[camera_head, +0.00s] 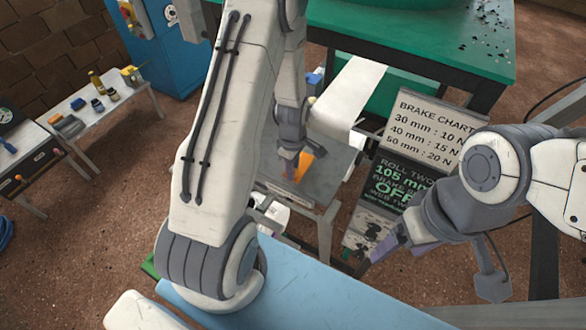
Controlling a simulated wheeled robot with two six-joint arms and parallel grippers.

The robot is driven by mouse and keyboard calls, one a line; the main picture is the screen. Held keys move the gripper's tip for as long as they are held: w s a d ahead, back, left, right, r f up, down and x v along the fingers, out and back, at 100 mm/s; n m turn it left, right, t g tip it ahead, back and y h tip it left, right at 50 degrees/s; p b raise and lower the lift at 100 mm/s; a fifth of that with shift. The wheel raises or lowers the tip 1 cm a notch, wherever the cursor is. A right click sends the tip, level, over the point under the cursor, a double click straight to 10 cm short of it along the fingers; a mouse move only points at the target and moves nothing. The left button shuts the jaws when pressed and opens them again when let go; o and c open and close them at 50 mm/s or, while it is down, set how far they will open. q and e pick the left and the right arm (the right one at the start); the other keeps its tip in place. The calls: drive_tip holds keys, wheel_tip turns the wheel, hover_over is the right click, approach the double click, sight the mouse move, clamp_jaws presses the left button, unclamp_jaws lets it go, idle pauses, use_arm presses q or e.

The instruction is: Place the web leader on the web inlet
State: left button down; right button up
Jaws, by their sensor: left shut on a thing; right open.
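My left gripper (290,174) points down over a grey metal stand (330,168). It is shut on an orange piece (304,164) at its fingertips, which may be the web leader; the arm and fingers hide part of it. A white paper web (350,92) slopes down from the green table toward that gripper; whether it joins the orange piece is hidden. I cannot pick out the web inlet with certainty. My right gripper (378,252) is open and empty, low in front of the dark sign.
A brake chart board (430,122) and a dark sign (395,185) stand right of the metal stand. A green table (420,35) is behind. A blue surface (310,300) lies in front. A side bench (95,110) with bottles stands at left.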

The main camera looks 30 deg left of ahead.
use_arm(q)
drive_tip(key=shift+f, duration=0.6)
drive_tip(key=shift+f, duration=0.2)
drive_tip(key=c, duration=0.7)
unclamp_jaws()
drive_tip(key=shift+c, duration=0.2)
drive_tip(key=shift+r, duration=0.1)
